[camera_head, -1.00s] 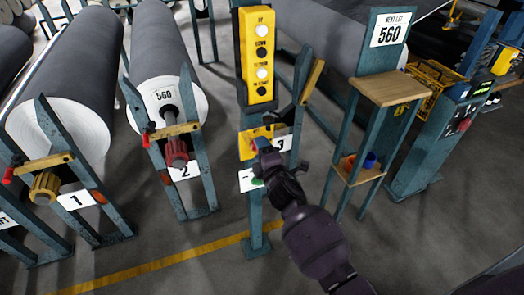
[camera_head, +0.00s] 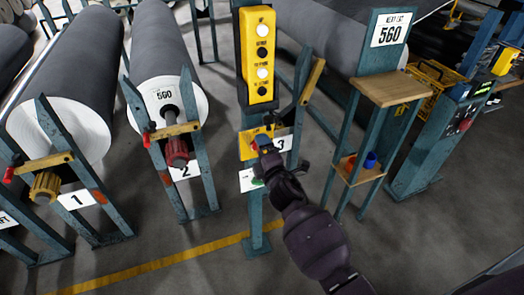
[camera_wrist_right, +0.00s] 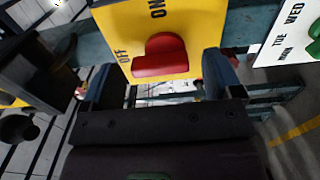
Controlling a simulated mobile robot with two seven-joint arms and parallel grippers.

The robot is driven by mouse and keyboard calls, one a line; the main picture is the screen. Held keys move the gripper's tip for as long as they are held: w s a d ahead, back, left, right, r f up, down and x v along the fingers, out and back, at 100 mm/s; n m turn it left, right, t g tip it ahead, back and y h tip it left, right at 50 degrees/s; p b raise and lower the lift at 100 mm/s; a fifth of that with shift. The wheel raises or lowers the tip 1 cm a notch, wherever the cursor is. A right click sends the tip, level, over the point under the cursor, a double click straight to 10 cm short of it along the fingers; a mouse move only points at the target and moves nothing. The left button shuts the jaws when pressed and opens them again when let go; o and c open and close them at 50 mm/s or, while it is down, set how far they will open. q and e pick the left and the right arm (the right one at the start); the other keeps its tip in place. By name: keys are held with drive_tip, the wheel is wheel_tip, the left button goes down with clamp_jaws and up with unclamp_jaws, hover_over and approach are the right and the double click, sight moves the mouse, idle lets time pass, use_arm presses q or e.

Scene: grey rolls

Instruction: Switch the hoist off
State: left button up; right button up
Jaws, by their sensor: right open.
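The hoist switch is a red knob (camera_wrist_right: 162,58) on a yellow plate (camera_wrist_right: 112,27) marked ON and OFF. In the head view the yellow plate (camera_head: 246,151) is on a teal post, and my gripper covers most of the knob. In the wrist view the knob's bar lies roughly across the picture, its wider end near the OFF side. My right gripper (camera_head: 263,144) is at the plate. Its open fingers (camera_wrist_right: 157,78) are on either side of the knob, with gaps visible; contact cannot be told. My left gripper is out of view.
A yellow button box (camera_head: 257,58) is above the switch. A white card with a green dial (camera_wrist_right: 316,45) is beside the plate. Grey rolls (camera_head: 160,50) in stands are to the left. A shelf stand (camera_head: 390,90) is to the right. The floor in front is clear.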

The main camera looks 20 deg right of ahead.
drive_tip(key=s+p, duration=0.1)
drive_tip(key=s, duration=0.9)
drive_tip(key=shift+s+d, duration=0.15)
drive_tip(key=shift+s, duration=0.15)
